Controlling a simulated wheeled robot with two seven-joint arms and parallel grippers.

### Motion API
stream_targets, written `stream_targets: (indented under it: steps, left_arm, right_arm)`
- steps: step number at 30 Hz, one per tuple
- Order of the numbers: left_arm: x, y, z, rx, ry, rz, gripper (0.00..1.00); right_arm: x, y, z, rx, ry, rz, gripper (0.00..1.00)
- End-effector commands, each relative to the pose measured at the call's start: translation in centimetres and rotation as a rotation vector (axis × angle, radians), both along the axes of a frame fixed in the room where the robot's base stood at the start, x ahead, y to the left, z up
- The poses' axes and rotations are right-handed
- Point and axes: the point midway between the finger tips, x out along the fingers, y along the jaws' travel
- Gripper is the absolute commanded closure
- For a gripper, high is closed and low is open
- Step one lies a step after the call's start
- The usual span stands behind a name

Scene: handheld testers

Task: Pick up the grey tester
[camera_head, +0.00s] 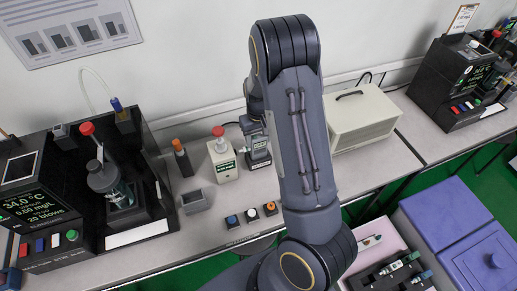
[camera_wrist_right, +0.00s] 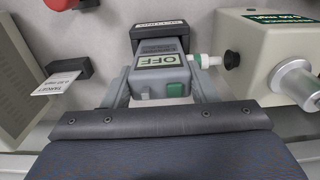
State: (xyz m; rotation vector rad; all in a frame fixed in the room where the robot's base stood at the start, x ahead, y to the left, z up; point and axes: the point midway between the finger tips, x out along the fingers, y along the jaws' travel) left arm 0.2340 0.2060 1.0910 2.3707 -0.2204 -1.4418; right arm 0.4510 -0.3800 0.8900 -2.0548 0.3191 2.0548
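The grey tester (camera_wrist_right: 160,78) has an "OFF" label and a green button and sits between the fingers of my right gripper (camera_wrist_right: 160,90) in the right wrist view. A dark labelled block (camera_wrist_right: 160,36) is at its far end, and a white and green fitting (camera_wrist_right: 204,61) is at its right side. In the head view the tester (camera_head: 258,148) stands upright on the bench, partly hidden by my right arm. The fingers lie close along both its sides; I cannot tell whether they press on it. My left gripper is not in view.
A cream box with a red knob (camera_head: 222,160) stands close to the left of the tester, and a larger beige case (camera_head: 362,122) to the right. A small grey tray (camera_head: 195,201) and a row of coloured buttons (camera_head: 251,215) lie in front. Black equipment (camera_head: 130,230) fills the left.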

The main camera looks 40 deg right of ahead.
Motion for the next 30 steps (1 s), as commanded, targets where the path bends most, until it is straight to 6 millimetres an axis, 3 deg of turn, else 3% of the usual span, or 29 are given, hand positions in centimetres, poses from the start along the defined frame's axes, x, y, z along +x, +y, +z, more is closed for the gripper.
stream_targets:
  steps: [2,9,20,26,30]
  left_arm:
    - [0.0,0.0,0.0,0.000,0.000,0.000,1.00]
    - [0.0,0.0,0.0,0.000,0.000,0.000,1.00]
    - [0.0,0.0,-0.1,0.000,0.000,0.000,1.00]
    - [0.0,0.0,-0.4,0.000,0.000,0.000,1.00]
    - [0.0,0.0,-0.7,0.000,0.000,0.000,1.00]
  right_arm:
    - [0.0,0.0,0.0,0.000,0.000,0.000,0.64]
    - [0.0,0.0,0.1,0.000,-0.001,0.000,0.95]
    - [0.1,0.0,0.9,-0.001,-0.003,0.002,0.95]
    - [0.1,0.0,3.7,-0.001,-0.006,0.002,0.95]
    - [0.2,0.0,6.7,-0.001,-0.008,0.001,0.95]
